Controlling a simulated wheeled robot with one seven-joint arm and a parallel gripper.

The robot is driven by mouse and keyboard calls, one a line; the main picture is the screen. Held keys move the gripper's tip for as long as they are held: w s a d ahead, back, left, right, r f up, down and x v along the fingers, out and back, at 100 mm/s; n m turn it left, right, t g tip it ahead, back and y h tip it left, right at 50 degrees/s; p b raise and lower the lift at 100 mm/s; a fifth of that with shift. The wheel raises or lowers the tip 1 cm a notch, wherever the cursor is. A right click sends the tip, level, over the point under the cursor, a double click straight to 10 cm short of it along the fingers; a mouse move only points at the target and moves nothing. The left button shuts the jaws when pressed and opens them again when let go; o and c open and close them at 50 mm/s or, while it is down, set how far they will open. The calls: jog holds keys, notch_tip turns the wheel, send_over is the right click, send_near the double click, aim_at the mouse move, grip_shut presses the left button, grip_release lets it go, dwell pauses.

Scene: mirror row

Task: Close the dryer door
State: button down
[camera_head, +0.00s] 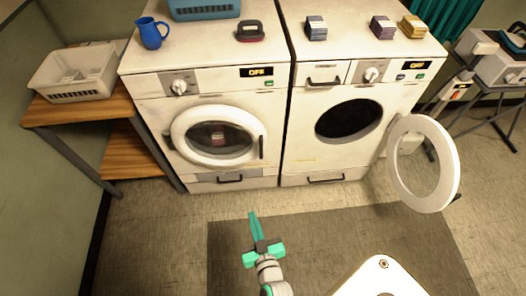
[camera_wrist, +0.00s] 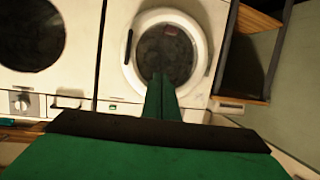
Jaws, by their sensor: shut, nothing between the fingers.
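Two white machines stand side by side. The right machine (camera_head: 300,150) has a dark round opening (camera_head: 347,120) and its round white door (camera_head: 449,160) is swung wide open to the right. The left machine (camera_head: 150,103) has its round door (camera_head: 182,133) shut, with something reddish behind the glass. No readable label shows which one is the dryer. My gripper (camera_head: 252,214) is shut and empty, over the floor in front of the machines, well left of the open door. In the wrist view, my green fingers (camera_wrist: 160,78) overlap the shut door; the open door is out of that view.
A wooden shelf (camera_head: 75,112) with a white basket (camera_head: 45,79) stands at the left. A blue jug (camera_head: 151,35), a blue basket (camera_head: 205,10) and small boxes sit on the machines. A dark mat (camera_head: 320,225) covers the floor. A stand with equipment (camera_head: 500,70) is at the right.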

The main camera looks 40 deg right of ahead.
jog(key=m+h, duration=0.1)
send_near(261, 145)
jog(key=x, duration=0.6)
jog(key=shift+w+d+f, duration=0.1)
jog(key=shift+w+f, duration=0.05)
jog(key=shift+f, duration=0.1)
